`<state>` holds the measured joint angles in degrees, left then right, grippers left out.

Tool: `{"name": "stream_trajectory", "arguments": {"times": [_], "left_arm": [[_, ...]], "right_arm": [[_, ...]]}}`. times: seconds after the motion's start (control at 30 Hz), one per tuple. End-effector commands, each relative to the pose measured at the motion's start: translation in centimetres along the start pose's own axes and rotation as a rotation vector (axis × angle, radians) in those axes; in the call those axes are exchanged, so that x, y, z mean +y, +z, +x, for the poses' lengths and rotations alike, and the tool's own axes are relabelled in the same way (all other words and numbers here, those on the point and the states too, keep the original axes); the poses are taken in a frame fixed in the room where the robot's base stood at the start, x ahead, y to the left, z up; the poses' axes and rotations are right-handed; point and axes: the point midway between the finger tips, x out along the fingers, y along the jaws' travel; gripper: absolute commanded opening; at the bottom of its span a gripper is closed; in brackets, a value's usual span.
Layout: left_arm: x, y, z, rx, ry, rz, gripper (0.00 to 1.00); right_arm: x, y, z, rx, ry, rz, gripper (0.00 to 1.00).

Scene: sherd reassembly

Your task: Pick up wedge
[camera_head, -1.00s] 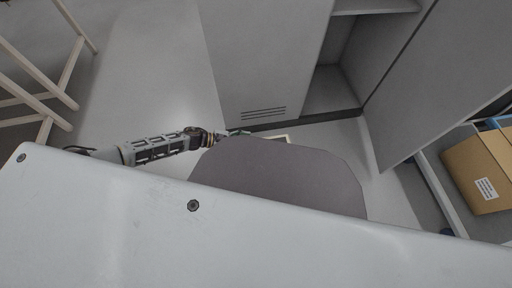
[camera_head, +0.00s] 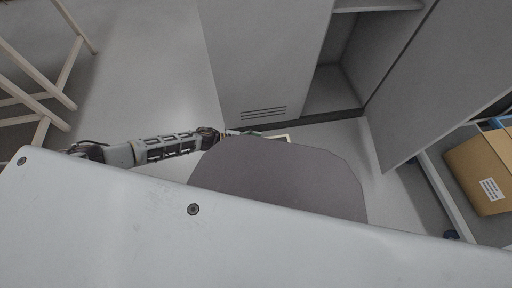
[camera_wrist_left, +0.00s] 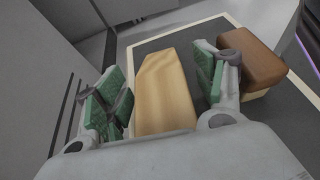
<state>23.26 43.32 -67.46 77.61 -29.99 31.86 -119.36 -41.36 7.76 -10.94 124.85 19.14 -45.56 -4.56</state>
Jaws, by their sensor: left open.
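A pale tan, wood-grained block (camera_wrist_left: 163,90), which looks like the wedge, lies on a dark mat with a pale edge (camera_wrist_left: 272,120) in the left wrist view. My left gripper (camera_wrist_left: 160,78) is open, its green-padded fingers on either side of this block. I cannot tell whether the pads touch it. The block's near end is hidden by the gripper body. A brown block (camera_wrist_left: 249,58) with a pale underside lies just right of the right finger. In the head view my left gripper (camera_head: 228,134) is small and partly hidden. My right gripper is not in view.
A grey cabinet (camera_head: 265,60) with an open compartment stands beyond the work spot. A cardboard box (camera_head: 478,172) sits on a shelf at the right. A pale wooden frame (camera_head: 40,75) stands at the far left. The floor between is clear.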

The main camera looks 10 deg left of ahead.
Motion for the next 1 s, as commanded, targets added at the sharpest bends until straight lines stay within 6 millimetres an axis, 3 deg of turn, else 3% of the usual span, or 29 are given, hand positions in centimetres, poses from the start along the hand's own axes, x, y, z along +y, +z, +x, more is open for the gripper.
{"name": "stream_trajectory", "arguments": {"times": [0.23, 0.63, 1.0], "left_arm": [[0.00, 0.00, -0.01, 0.000, 0.000, 0.000, 0.68], [0.00, 0.00, -0.02, 0.000, 0.000, 0.000, 0.17], [0.02, 0.06, -0.03, -0.001, 0.000, 0.000, 0.17]], "right_arm": [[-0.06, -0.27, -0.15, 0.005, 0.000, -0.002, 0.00], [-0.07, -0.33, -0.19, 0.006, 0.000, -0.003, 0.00], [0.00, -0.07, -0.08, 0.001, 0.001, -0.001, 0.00]]}}
